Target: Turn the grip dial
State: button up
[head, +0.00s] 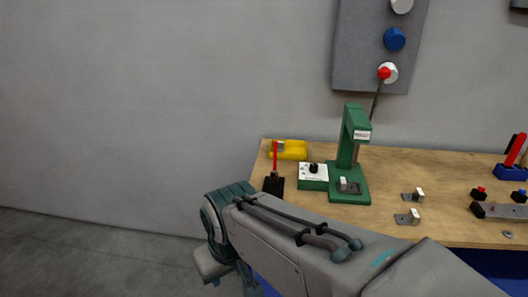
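A black dial (314,168) sits on the white top of a small green-sided box (314,185), near the left end of the workbench. The box stands just left of a green press (347,150). The dial is small here, and I cannot read its marks or setting. I take it to be the grip dial; no label confirms this. My arm reaches across the lower middle of the view, in front of the bench. My gripper's fingers do not show.
A grey wall panel (358,50) with knobs hangs above. Open floor (90,255) lies at left.

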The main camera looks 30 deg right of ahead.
aim_at(314, 167)
jog(key=z, duration=0.45)
jog(key=i, duration=0.85)
jog(key=z, duration=0.85)
